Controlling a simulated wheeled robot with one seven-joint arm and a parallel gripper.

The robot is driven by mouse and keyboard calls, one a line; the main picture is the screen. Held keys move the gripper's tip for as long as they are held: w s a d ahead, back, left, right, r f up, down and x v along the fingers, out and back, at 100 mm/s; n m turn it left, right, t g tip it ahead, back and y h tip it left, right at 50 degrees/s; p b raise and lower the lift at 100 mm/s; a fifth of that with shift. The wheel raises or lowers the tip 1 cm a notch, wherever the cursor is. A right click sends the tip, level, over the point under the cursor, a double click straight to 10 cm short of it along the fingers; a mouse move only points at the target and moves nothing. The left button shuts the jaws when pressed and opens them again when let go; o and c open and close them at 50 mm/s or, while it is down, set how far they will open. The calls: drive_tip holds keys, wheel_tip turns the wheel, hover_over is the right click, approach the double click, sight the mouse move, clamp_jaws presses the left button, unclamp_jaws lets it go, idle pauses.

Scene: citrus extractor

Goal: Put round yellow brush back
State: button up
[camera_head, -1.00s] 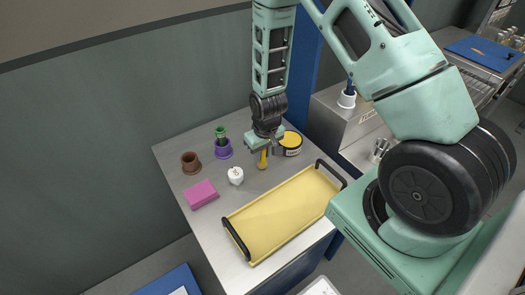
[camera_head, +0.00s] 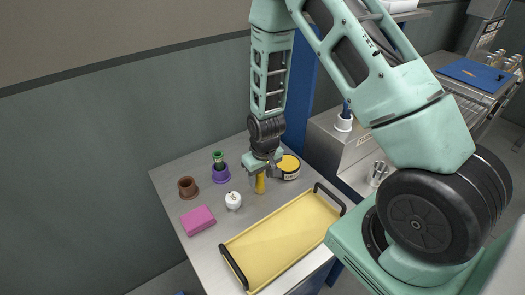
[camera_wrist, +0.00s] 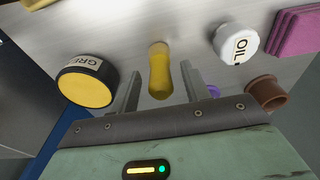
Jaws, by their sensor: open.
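The yellow brush (camera_head: 260,185) stands upright on the metal table, with its rounded yellow handle up. In the wrist view the handle (camera_wrist: 160,72) shows between my two fingers. My gripper (camera_head: 262,176) is open, pointing down, with its fingers on either side of the handle. I cannot tell whether either finger touches it. The brush's lower end is hidden or unclear.
A black round tin with a yellow top (camera_head: 289,166) stands close beside my gripper. A white "OIL" bottle (camera_wrist: 235,42), a pink block (camera_head: 197,219) and a yellow tray with black handles (camera_head: 275,240) share the table. A white cup (camera_head: 343,123) stands on the metal unit to the right.

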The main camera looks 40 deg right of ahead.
wheel_tip(320, 180, up, 15)
drive_tip(key=s+b, duration=0.2)
drive_tip(key=b, duration=0.1)
drive_tip(key=s+a+r+n+y, duration=0.1)
drive_tip(key=s+a+r+n, duration=0.2)
drive_tip(key=a, duration=0.4)
drive_tip(key=s+a+r+n, duration=0.1)
drive_tip(key=s+a+r, duration=0.1)
drive_tip(key=s+a, duration=0.4)
drive_tip(key=s+a+r+n+g, duration=0.1)
drive_tip(key=s+a, duration=0.4)
drive_tip(key=s, duration=0.6)
drive_tip(key=r+n, duration=0.1)
drive_tip(key=n, duration=0.1)
drive_tip(key=shift+s+a+r+n, duration=0.15)
drive_tip(key=shift+s+a+n, duration=0.25)
